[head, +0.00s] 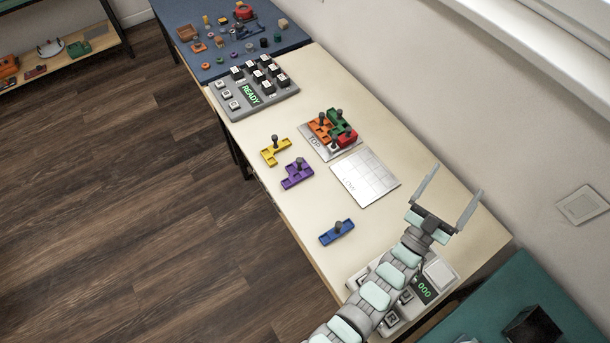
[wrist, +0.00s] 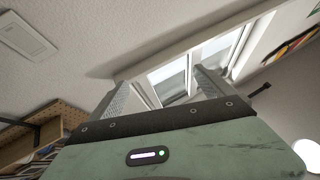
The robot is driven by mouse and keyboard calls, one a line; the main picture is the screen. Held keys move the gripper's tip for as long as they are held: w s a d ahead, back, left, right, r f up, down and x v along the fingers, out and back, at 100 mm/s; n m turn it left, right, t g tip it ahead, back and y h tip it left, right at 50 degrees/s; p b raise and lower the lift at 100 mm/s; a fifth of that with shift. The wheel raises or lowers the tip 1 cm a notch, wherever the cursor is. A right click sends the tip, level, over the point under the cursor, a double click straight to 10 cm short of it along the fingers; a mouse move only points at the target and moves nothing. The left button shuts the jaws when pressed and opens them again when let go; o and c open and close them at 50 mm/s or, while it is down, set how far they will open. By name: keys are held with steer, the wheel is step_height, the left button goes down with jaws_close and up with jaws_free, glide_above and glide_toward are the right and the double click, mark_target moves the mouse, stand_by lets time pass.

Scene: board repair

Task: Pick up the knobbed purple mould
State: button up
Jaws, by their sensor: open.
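The purple mould (head: 296,174) lies on the cream table left of the centre. A dark grey knob stands up from it. The yellow mould (head: 274,150) lies just behind it, apart from it. My gripper (head: 452,193) is raised over the right end of the table, its two fingers spread wide and empty. It is well to the right of the purple mould. In the wrist view my gripper (wrist: 165,88) points at the wall and window, and no mould shows there.
A blue mould (head: 337,232) lies at the table's front edge. A silver plate marked TOP (head: 345,155) holds orange, green and red moulds. An empty gridded plate (head: 365,180) lies beside it. A grey keypad box reading READY (head: 236,106) stands further back. A wall borders the right side.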

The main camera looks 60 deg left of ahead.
steer(key=w+a+f+g+h+b, duration=0.1)
steer(key=w+a+f+g, duration=0.2)
steer(key=w+a+f, duration=0.45)
steer(key=w+a+f+g+h, duration=0.15)
steer(key=w+a+g, duration=0.3)
steer(key=a, duration=0.55)
steer(key=s+a+f+m+g+h, duration=0.1)
steer(key=a+f+m+g+h, duration=0.1)
steer(key=a+f+g, duration=0.5)
steer(key=m+g+h+b, duration=0.2)
steer(key=g+h+b, duration=0.1)
steer(key=g+h, duration=0.4)
glide_above(299, 169)
steer(key=f, duration=0.1)
steer(key=f+y, duration=0.1)
steer(key=f, duration=0.1)
steer(key=shift+w+a+f+g+y, duration=0.15)
steer(key=shift+w+f+g+y, duration=0.1)
steer(key=shift+w+f+g, duration=0.15)
step_height(299, 169, down, 6)
steer(key=shift+s+a+r+b, duration=0.15)
steer(key=shift+b, duration=1.1)
